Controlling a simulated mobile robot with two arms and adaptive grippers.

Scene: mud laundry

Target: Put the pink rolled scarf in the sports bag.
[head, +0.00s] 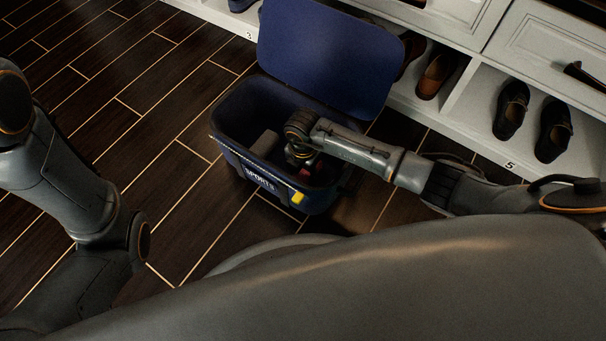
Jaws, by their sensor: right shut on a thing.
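The sports bag (258,180) is a dark blue, box-shaped bag on the floor with white "SPORTS" lettering on its front. Its lid (330,55) stands open, tilted back toward the cabinet. My right gripper (302,168) reaches down into the bag's opening from the right, below the rim. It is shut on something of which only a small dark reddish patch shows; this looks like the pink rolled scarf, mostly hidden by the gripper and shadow. My left arm shows at the left edge, but its gripper is out of view.
A grey item (266,143) lies inside the bag, left of my right gripper. A yellow tag (297,198) is on the bag's front. A white shoe cabinet (480,110) with brown shoes (437,75) and black shoes (511,108) stands behind and right. The floor left of the bag is clear.

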